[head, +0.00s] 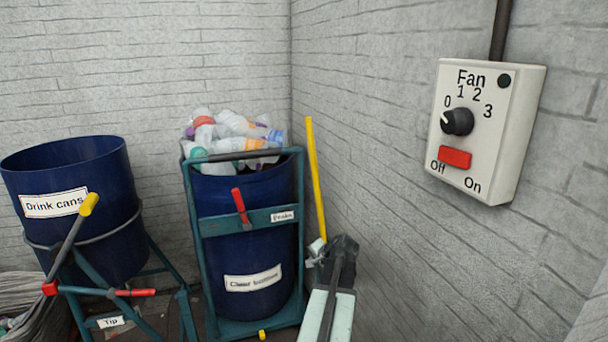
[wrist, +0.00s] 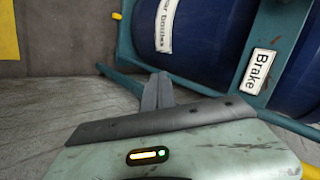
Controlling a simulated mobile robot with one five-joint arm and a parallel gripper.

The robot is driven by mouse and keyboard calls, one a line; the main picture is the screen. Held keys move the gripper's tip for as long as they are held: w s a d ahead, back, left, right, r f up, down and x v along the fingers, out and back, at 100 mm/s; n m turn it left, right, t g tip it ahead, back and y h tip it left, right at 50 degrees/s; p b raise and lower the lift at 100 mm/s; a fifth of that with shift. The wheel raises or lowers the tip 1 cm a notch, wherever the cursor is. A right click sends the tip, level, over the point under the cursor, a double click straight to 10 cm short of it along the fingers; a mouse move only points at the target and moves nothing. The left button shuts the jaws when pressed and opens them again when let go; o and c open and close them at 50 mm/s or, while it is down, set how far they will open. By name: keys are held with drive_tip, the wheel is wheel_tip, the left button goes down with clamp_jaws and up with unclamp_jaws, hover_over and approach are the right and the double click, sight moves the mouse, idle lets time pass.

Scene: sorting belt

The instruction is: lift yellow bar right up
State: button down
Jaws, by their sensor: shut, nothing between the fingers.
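A yellow bar (head: 315,175) stands nearly upright, tilted slightly, at the right side of the clear-bottles bin in the head view. Its lower end is hidden behind my gripper. My gripper (head: 316,251) is low beside the bar, near the bin frame's right side; whether it touches the bar I cannot tell. In the wrist view my gripper's fingers (wrist: 158,88) are shut together and empty. A piece of yellow bar (wrist: 300,155) shows at the lower right of the wrist view, off to the side of the fingers.
The blue bin (head: 240,240) full of bottles sits in a teal frame with a red brake lever (head: 241,207). A tilting drink-cans bin (head: 75,200) with a yellow-ended lever (head: 88,204) stands left. A fan switch box (head: 485,130) is on the right brick wall.

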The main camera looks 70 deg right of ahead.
drive_tip(key=s+d+f+n+g, duration=0.1)
drive_tip(key=s+f+n+g, duration=0.25)
drive_tip(key=s+g, duration=0.25)
drive_tip(key=s+d+r+n+g+h+p, duration=0.25)
drive_tip(key=s+r+n+g+h, duration=0.2)
drive_tip(key=r+n+g, duration=0.35)
drive_tip(key=w+d+r+n+g+h+p, duration=0.1)
drive_tip(key=w+r+n+h, duration=0.35)
drive_tip(key=r, duration=0.95)
drive_tip(key=w+a+r+n+t+h+p, duration=0.1)
drive_tip(key=w+a+r+n+h+p, duration=0.2)
drive_tip(key=w, duration=0.6)
drive_tip(key=w+a+r+n+t+h, duration=0.1)
drive_tip(key=w+a+r+t+h, duration=0.3)
drive_tip(key=w, duration=0.6)
drive_tip(key=s+d+r+g+y+p, duration=0.1)
drive_tip(key=s+d, duration=0.2)
drive_tip(key=d, duration=0.3)
drive_tip(key=s+d+r+g+y, duration=0.1)
drive_tip(key=s+d, duration=0.2)
drive_tip(key=d, duration=0.3)
drive_tip(key=shift+s+d+r+p, duration=0.25)
drive_tip(key=shift+r+p, duration=0.05)
drive_tip(key=shift+p, duration=0.05)
